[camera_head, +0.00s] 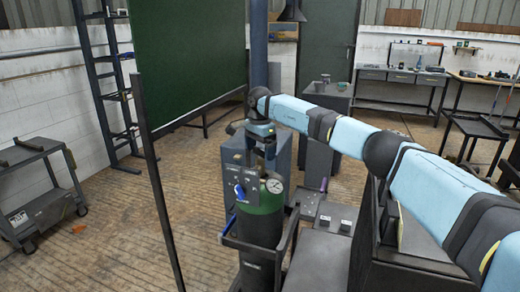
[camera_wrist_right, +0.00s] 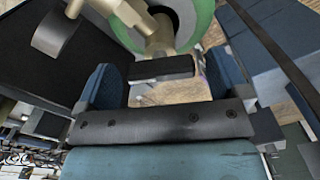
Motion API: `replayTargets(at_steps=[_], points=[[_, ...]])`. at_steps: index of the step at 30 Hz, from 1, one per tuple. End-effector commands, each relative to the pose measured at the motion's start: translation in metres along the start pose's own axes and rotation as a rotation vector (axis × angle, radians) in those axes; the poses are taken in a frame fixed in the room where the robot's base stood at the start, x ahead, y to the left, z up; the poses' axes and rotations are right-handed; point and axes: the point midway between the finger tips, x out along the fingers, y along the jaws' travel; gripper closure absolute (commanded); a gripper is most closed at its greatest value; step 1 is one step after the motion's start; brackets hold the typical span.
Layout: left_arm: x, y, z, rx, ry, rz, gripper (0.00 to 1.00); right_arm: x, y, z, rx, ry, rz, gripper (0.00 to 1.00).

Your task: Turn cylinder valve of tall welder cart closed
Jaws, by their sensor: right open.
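The tall welder cart (camera_head: 233,176) carries a green gas cylinder (camera_head: 261,222) with a dial gauge near its top. My right gripper (camera_head: 263,147) is above the cylinder top, pointing down. In the right wrist view, a brass cylinder valve (camera_wrist_right: 158,38) rises inside the green rim (camera_wrist_right: 200,22). A dark block-like part (camera_wrist_right: 161,68) at the valve's end shows between the two blue fingers of my right gripper (camera_wrist_right: 163,82). The fingers are open, apart from each other; whether either touches the valve cannot be told. In the head view my gripper hides the valve. My left gripper is not in view.
A dark green screen (camera_head: 190,55) on a thin post stands left of the cart. A grey trolley (camera_head: 38,190) is at the far left. Workbenches (camera_head: 400,77) line the back wall.

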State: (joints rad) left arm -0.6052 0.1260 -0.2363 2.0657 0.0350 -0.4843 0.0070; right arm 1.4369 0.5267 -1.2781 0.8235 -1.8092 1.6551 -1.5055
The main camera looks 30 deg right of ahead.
Motion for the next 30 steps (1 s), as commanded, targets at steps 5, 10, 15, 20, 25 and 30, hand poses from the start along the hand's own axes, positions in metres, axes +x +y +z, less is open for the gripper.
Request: replayTargets(at_steps=[5,10,15,20,25,30], points=[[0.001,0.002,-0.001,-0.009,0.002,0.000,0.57,0.000,0.000,0.000,0.000,0.000,0.000,0.27],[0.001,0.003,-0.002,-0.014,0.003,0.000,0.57,-0.001,0.000,0.000,0.000,0.000,0.000,0.56],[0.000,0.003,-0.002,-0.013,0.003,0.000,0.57,-0.001,0.000,0.000,0.007,0.000,0.000,0.56],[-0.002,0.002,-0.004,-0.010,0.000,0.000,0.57,-0.002,0.000,0.000,0.046,0.000,0.001,0.56],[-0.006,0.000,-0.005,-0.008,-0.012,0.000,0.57,-0.003,0.000,0.000,0.139,0.000,0.001,0.56],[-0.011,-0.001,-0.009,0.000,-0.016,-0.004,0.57,-0.004,0.000,0.000,0.279,0.001,0.001,0.56]])
